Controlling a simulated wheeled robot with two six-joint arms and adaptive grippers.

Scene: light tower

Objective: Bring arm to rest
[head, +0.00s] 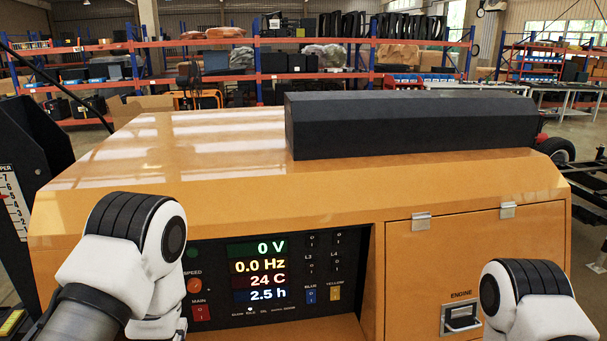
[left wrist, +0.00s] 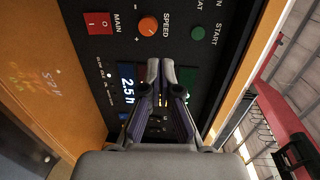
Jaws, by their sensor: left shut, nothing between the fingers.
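My left arm (head: 130,250) comes up at the lower left in the head view, partly in front of the control panel (head: 222,315). My left gripper (left wrist: 163,68) is in the left wrist view, its fingers together and empty, in front of the panel's display. I cannot tell whether the fingertips touch the panel. The wrist view also shows the red MAIN switch (left wrist: 99,23), the orange SPEED knob (left wrist: 148,26) and the green START button (left wrist: 198,33). My right arm (head: 530,295) shows at the lower right; its gripper is not in view.
The panel sits in an orange housing (head: 200,165) with a long black box (head: 410,125) on top. The display (head: 258,270) reads 0 V, 0.0 Hz, 24 C and 2.5 h. An ENGINE latch (head: 461,317) is on the right door. Shelves stand far behind.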

